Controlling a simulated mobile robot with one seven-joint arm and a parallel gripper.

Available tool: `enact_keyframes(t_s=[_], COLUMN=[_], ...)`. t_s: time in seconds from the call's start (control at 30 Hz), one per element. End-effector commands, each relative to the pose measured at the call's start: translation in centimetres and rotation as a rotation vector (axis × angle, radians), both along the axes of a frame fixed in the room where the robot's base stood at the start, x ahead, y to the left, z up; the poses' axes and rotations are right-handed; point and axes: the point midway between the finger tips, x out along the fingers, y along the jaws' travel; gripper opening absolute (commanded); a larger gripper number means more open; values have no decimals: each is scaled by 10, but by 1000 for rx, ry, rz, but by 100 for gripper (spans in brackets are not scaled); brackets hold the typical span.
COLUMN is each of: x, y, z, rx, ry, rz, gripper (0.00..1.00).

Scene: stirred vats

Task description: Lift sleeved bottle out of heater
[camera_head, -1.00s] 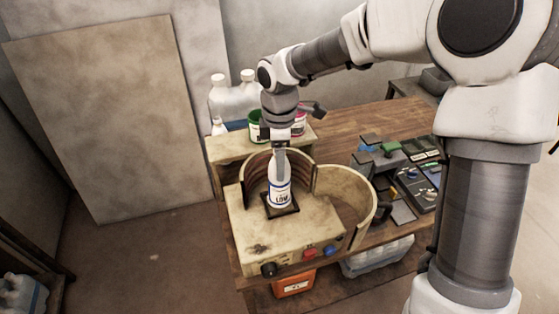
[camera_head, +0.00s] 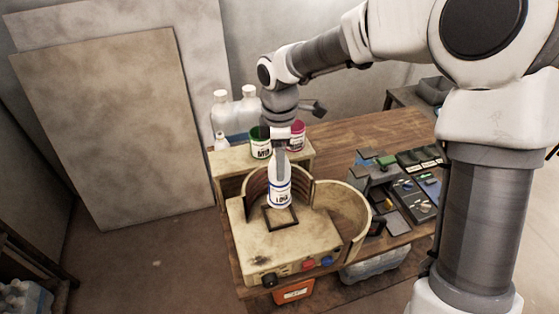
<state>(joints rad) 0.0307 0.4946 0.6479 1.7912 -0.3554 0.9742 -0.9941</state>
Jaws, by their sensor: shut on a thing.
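A white bottle (camera_head: 279,197) with a blue-marked printed label is upright in front of the heater's curved shells. My gripper (camera_head: 280,165) points down and is shut on the bottle's upper part. The heater (camera_head: 265,247) is a cream box with a dark square frame (camera_head: 281,219) on top. The bottle's base is over the back of this frame, and the frame's front part shows bare. One curved shell (camera_head: 252,186) stands behind the bottle, and another is swung open to the right (camera_head: 355,215).
A cream shelf (camera_head: 232,158) behind holds green (camera_head: 260,150) and red (camera_head: 297,142) tins; white jugs (camera_head: 249,107) stand behind it. Tools and trays (camera_head: 415,190) fill the bench's right side. An orange bin (camera_head: 294,291) sits below. The bench (camera_head: 340,140) is partly clear at the back.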

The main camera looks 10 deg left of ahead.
Motion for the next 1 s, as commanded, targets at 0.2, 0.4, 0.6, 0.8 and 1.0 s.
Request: enact_keyframes(t_s=[0.2, 0.4, 0.6, 0.8, 1.0], x=[0, 0, 0, 0, 0], y=[0, 0, 0, 0, 0], z=[16, 28, 40, 51, 63], rx=[0, 0, 0, 0, 0], ry=[-1, -1, -1, -1, -1], rz=[0, 0, 0, 0, 0], gripper=[13, 13, 13, 13, 13])
